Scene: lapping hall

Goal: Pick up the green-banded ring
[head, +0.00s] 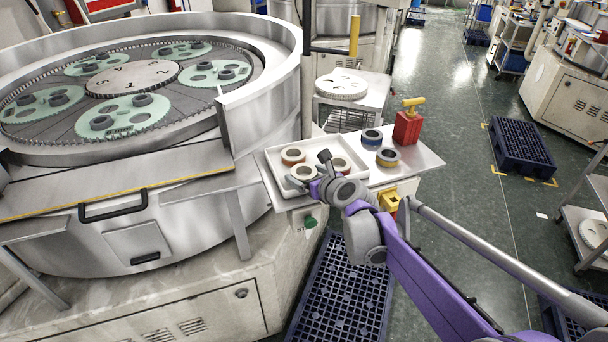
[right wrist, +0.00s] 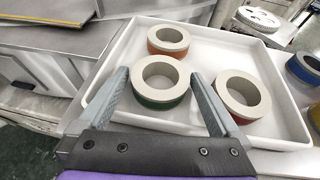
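The green-banded ring (right wrist: 160,98) lies flat in the white tray, at its near side in the right wrist view. In the head view the ring (head: 298,175) is at the tray's front, partly covered by my right wrist. My right gripper (right wrist: 158,75) is open, with one finger at each side of this ring. The left finger looks close to the ring's wall; a gap shows at the right finger. Whether either touches is hard to tell. My left gripper does not show.
An orange-banded ring (right wrist: 168,40) and a red-banded ring (right wrist: 243,90) share the white tray (right wrist: 285,127). The lapping machine (head: 265,45) is at left.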

